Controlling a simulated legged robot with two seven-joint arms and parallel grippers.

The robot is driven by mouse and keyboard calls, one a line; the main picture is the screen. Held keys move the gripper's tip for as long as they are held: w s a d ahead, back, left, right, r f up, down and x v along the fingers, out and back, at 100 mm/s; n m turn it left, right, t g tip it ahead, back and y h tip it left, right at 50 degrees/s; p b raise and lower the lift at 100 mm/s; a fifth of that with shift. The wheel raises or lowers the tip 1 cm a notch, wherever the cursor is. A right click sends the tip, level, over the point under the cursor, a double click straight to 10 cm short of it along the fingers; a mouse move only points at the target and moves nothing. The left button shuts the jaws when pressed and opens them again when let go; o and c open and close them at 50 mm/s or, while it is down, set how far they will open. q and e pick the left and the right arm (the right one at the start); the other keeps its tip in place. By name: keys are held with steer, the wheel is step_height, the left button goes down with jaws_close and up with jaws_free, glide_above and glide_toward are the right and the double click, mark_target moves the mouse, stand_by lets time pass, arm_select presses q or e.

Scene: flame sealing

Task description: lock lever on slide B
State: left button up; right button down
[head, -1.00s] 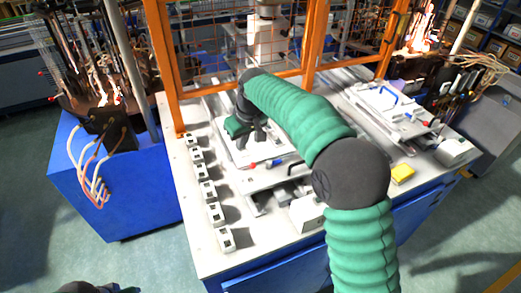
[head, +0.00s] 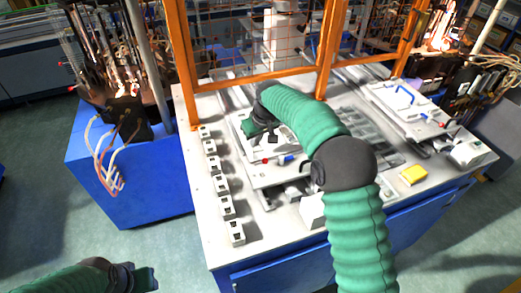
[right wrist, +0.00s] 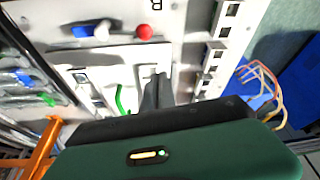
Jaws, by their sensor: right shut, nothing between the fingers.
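The slide marked B is the left one; its letter B (right wrist: 155,4) shows at the top edge of the right wrist view. Its pale plate (head: 262,178) carries a lever with a red knob (head: 265,161) and a blue grip (head: 286,159). The red knob (right wrist: 144,32) and blue grip (right wrist: 82,31) also show in the right wrist view. My right gripper (right wrist: 156,90) is shut and empty over the white plate, apart from the knob. In the head view its arm hides part of the slide. My left gripper (head: 145,278) is at the bottom left, its fingers unclear.
A row of small white sockets (head: 221,184) runs along the table's left side. An orange fence (head: 257,72) stands behind the slides. A second slide (head: 405,108) with a blue handle is at the right. A yellow block (head: 413,174) lies near the front edge.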

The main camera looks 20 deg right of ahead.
steer(key=shift+x, duration=1.05)
steer(key=s, duration=0.1)
steer(key=s+d, duration=0.1)
steer(key=s, duration=0.1)
steer(key=shift+s+d+f+p, duration=0.15)
steer(key=shift+s+d+p, duration=0.1)
steer(key=shift+d+p, duration=0.15)
steer(key=shift+s+a, duration=0.1)
steer(key=shift+s, duration=0.3)
arm_select(q)
steer(key=shift+d+r, duration=0.15)
steer(key=shift+r, duration=0.45)
arm_select(e)
steer(key=shift+w+a+f, duration=0.1)
steer(key=shift+w+a, duration=0.1)
steer(key=shift+a, duration=0.05)
arm_select(q)
steer(key=shift+d+r, duration=0.1)
steer(key=shift+d, duration=0.1)
arm_select(e)
steer(key=shift+s+d+n, duration=0.2)
steer(key=shift+s+n, duration=0.1)
steer(key=shift+n, duration=0.1)
